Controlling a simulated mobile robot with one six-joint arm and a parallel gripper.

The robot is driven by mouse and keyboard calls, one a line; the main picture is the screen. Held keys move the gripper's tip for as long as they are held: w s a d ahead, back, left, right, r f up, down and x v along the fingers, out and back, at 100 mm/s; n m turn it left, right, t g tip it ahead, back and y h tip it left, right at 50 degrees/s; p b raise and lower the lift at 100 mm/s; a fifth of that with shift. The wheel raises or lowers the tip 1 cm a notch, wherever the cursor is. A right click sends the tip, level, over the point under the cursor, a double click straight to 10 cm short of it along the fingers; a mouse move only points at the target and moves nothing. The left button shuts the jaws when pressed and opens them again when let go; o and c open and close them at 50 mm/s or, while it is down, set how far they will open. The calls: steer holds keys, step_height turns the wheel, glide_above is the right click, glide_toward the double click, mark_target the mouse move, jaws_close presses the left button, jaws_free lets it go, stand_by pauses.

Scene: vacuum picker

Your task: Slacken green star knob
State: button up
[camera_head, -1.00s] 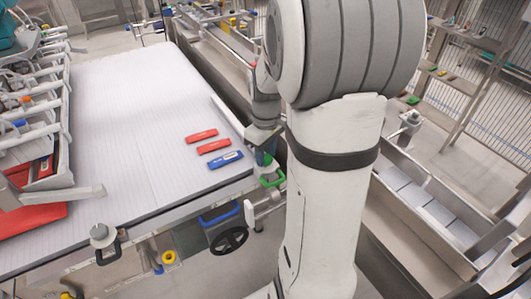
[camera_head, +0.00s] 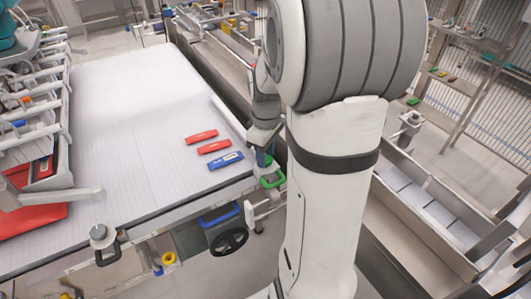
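A green part (camera_head: 272,181), likely the green star knob, sits at the near right corner of the white table. It is small and partly covered, so its star shape cannot be made out. My gripper (camera_head: 264,158) points down right at it, from just above. The fingers are small and dark here, and part of the wrist is hidden behind my large white arm link. I cannot tell whether the fingers are open or shut, or whether they touch the green part.
Two red packets and a blue packet (camera_head: 226,160) lie on the white table (camera_head: 130,130) left of my gripper. A black handwheel (camera_head: 229,241) is below the table edge. A clamp post (camera_head: 99,233) stands at the front left. A metal trough (camera_head: 420,205) runs along the right.

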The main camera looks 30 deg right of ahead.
steer(key=o, duration=0.3)
steer(key=shift+o, duration=0.2)
step_height(320, 180, up, 8)
steer(key=shift+f, duration=0.1)
stand_by(0.6)
steer(key=s+a+m+t, duration=0.2)
steer(key=s+a+m, duration=0.4)
steer(key=s+a, duration=0.6)
steer(key=shift+s+a+f+m+t, duration=0.2)
steer(key=shift+s+f+m+t, duration=0.1)
steer(key=shift+t, duration=0.1)
